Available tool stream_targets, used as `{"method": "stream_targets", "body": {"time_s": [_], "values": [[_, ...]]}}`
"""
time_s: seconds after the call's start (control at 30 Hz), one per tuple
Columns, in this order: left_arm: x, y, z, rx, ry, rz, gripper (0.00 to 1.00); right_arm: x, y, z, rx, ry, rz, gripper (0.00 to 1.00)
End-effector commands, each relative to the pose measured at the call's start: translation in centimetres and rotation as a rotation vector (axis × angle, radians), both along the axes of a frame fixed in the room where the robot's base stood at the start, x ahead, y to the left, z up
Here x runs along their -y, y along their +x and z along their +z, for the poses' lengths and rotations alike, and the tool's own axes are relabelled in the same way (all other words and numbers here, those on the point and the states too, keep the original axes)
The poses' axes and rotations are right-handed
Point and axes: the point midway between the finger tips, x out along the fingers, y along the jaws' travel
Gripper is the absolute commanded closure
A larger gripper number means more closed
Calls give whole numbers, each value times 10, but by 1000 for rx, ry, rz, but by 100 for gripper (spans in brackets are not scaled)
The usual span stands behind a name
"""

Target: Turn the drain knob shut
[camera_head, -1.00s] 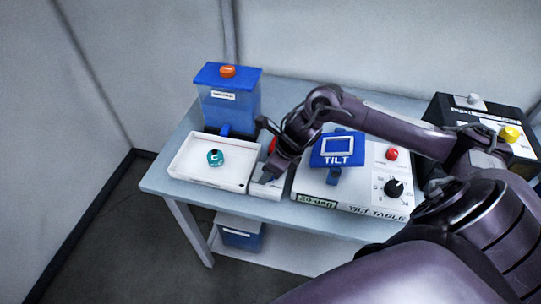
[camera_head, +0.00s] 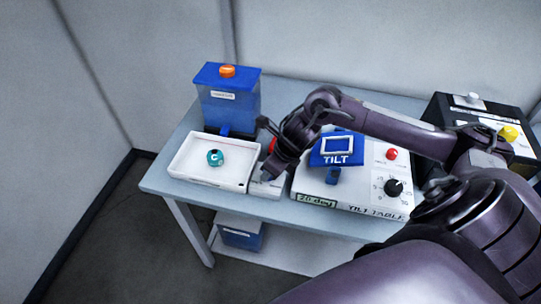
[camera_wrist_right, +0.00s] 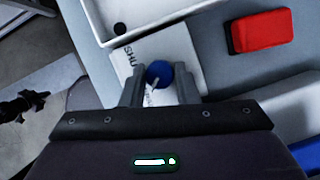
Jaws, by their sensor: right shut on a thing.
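The drain knob (camera_wrist_right: 158,73) is a round blue knob with a pale pointer mark, on a white plate (camera_wrist_right: 146,48) lettered "SHU…"; the rest of the word is hidden. My right gripper (camera_wrist_right: 159,82) has a finger on each side of the knob and is shut on it. In the head view, my right gripper (camera_head: 266,177) reaches down to the small white block (camera_head: 266,188) beside the white tray; it hides the knob there. The pointer's exact setting is hard to read. My left gripper is not in view.
The white tray (camera_head: 185,173) holds a teal piece marked C (camera_head: 215,157). A blue tank (camera_head: 229,105) with an orange cap stands behind it. A red block (camera_wrist_right: 261,31) lies near the gripper. The tilt table (camera_head: 350,203) stands close on the right, a black box (camera_head: 455,110) beyond.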

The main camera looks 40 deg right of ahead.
Motion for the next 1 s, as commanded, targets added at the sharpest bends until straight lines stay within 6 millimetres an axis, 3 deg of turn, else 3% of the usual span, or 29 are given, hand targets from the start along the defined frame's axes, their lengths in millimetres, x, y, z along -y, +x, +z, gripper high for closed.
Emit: {"method": "stream_targets", "body": {"time_s": [0.47, 1.0], "values": [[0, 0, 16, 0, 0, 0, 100, -3, 0, 4, 2, 0, -408, 95], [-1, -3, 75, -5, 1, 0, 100, -6, 0, 8, 2, 0, -924, 95]]}}
